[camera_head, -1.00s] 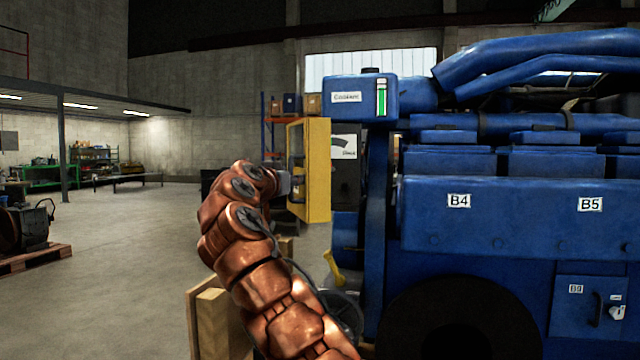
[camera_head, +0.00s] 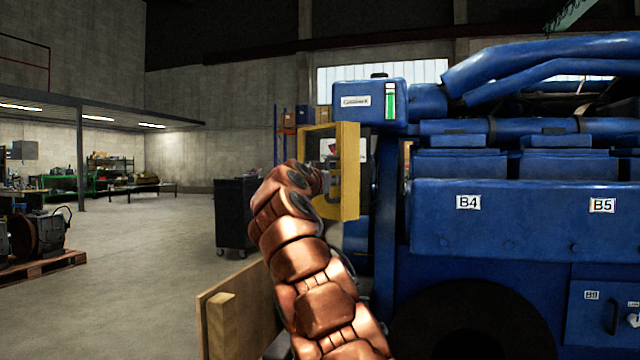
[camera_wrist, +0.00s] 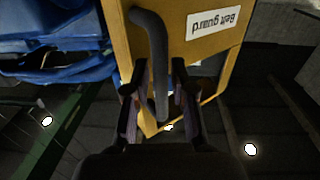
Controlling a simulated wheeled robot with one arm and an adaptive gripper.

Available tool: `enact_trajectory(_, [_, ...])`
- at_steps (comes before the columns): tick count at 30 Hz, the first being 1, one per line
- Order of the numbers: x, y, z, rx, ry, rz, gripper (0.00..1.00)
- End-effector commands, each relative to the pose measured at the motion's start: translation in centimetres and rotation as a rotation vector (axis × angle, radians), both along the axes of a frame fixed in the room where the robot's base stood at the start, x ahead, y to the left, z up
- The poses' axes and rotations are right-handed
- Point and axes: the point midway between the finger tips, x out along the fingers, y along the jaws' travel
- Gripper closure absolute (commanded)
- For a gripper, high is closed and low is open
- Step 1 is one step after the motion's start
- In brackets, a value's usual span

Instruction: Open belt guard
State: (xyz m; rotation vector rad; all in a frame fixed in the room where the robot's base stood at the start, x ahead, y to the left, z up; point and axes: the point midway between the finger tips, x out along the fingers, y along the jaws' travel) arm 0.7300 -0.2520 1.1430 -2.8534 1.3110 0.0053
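The belt guard (camera_head: 349,190) is a yellow frame-like panel standing out from the left end of the blue engine, swung away from it. In the wrist view the guard (camera_wrist: 195,57) carries an upside-down "Belt guard" label and a dark curved handle (camera_wrist: 159,70). My gripper (camera_wrist: 160,75) has one finger on each side of the handle and appears shut on it; thin gaps seem to show beside the bar. In the head view my copper arm reaches up to the guard's left side, and its wrist hides the fingers.
A wooden crate or board (camera_head: 232,310) stands low beside my arm. A dark cart (camera_head: 234,213) is behind.

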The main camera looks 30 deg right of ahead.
Motion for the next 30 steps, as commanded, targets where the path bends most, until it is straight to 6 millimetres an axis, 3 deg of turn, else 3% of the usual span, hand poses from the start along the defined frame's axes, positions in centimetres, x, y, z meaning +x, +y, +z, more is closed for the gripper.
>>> enact_trajectory(12, [-0.3, -1.6, 0.2, -0.002, -0.001, 0.037, 0.75])
enact_trajectory(23, [-0.3, -1.8, 0.1, -0.001, -0.001, 0.04, 0.75])
enact_trajectory(30, [-0.4, -1.8, 1.2, -0.002, -0.002, 0.04, 0.97])
